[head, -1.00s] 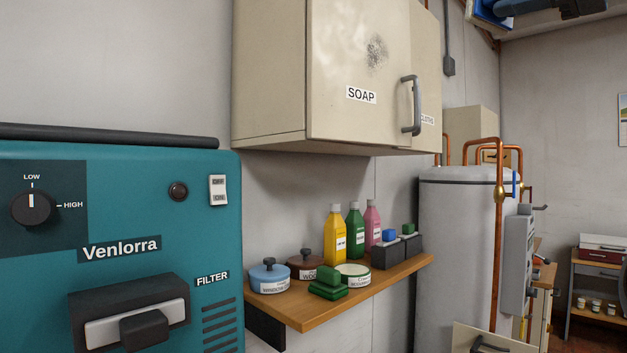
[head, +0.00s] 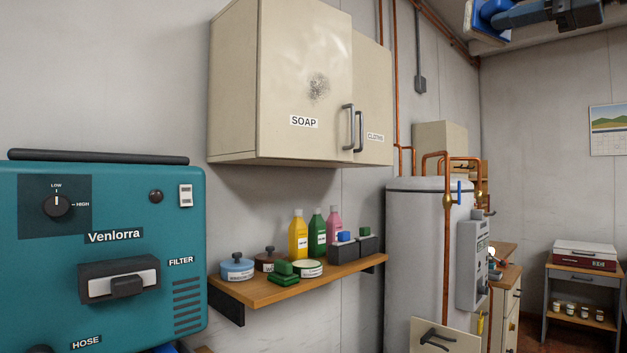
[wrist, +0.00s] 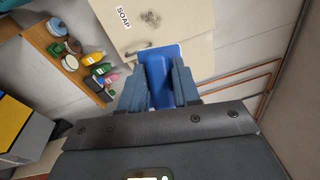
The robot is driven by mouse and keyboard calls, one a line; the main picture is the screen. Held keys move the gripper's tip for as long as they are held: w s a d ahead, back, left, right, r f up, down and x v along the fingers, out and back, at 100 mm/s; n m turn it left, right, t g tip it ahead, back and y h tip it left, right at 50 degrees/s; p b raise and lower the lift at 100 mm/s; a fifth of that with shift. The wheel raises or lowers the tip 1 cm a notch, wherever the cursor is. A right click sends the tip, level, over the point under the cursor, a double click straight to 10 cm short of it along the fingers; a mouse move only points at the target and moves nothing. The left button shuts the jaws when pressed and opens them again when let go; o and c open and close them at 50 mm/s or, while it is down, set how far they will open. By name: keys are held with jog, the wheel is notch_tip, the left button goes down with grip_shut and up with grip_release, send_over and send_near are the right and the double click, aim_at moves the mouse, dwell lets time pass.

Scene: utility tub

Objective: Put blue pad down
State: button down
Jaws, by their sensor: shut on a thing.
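The blue pad (wrist: 160,82) is held between the two dark fingers of my gripper (wrist: 160,90) in the wrist view. My gripper is shut on it, and the fingers hide part of its sides. In the head view, the blue pad (head: 486,16) shows at the top right, cut by the picture's edge, with my dark blue wrist beside it. It is up in the air, well above the wooden shelf (head: 250,292) and apart from every surface I can see.
The shelf holds tins, a green pad (head: 283,272), several bottles and dark holders with small blue and green blocks. A beige cupboard (head: 305,90), marked SOAP and CLOTHS, hangs above, both doors shut. A teal machine (head: 105,270) stands left, a grey tank (head: 415,260) right.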

jog(key=w+a+f+m+t+h, duration=0.1)
jog(key=w+f+h, duration=0.1)
jog(key=w+f, duration=0.85)
jog(key=w+a+f+m+t+h, duration=0.1)
jog(key=w+f, duration=0.5)
jog(key=f, duration=0.9)
jog(key=w+a+f+m+t+h, duration=0.1)
jog(key=a+f+h, duration=0.1)
jog(key=f, duration=0.9)
jog(key=w+a+f+m+h, duration=0.1)
jog(key=f+m+h, duration=0.1)
jog(key=f, duration=0.8)
jog(key=s+a+f+m+h, duration=0.15)
jog(key=s+f, duration=0.35)
jog(key=f, duration=0.5)
jog(key=s+a+f+t+h, duration=0.15)
jog(key=s+f, duration=0.25)
jog(key=f, duration=0.6)
jog(key=s+a+f+m+g+h, duration=0.15)
jog(key=s+f, duration=0.35)
jog(key=f, duration=0.5)
jog(key=s+f, duration=0.6)
jog(key=s, duration=0.3)
jog(key=s+d+f+t, duration=0.1)
jog(key=s+f, duration=0.5)
jog(key=s, duration=0.3)
jog(key=shift+s+d+f, duration=0.25)
jog(key=shift+s, duration=0.15)
